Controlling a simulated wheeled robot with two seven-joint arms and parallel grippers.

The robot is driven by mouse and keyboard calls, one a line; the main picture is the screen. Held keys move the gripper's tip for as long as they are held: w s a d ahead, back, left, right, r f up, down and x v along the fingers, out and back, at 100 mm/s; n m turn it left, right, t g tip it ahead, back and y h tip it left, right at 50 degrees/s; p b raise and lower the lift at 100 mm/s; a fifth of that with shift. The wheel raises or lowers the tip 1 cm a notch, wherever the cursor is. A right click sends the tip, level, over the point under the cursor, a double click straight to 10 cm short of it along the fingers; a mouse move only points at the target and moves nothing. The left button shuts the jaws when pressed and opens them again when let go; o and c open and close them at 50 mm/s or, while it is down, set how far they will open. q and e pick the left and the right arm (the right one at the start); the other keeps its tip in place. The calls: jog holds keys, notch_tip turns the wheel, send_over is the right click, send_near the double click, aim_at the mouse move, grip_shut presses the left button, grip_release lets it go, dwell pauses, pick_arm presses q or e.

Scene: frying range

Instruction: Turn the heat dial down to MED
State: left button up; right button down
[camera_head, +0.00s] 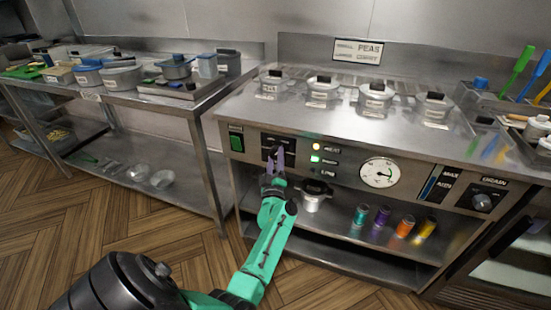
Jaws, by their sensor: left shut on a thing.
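The heat dial's dark plate (286,142) is on the left part of the range's front panel, beside a column of small lamps with labels. My left gripper (274,158) is in front of this plate, its fingers shut on the dial. The fingers cover most of the dial, so its pointer and the setting marks, MED included, cannot be read. My right gripper is not in view.
A green switch (236,139) is left of the dial; a round gauge (379,173) and a drain knob (482,202) are to its right. A pot (312,197) and several coloured jars stand on the shelf below. Lidded pots line the top.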

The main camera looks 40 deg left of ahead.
pick_arm(q)
jog(key=shift+f, duration=0.1)
jog(key=o, duration=1.4)
jog(key=shift+s+d, duration=0.2)
jog(key=shift+s, duration=0.05)
jog(key=p+v, duration=0.3)
jog(key=v, duration=1.1)
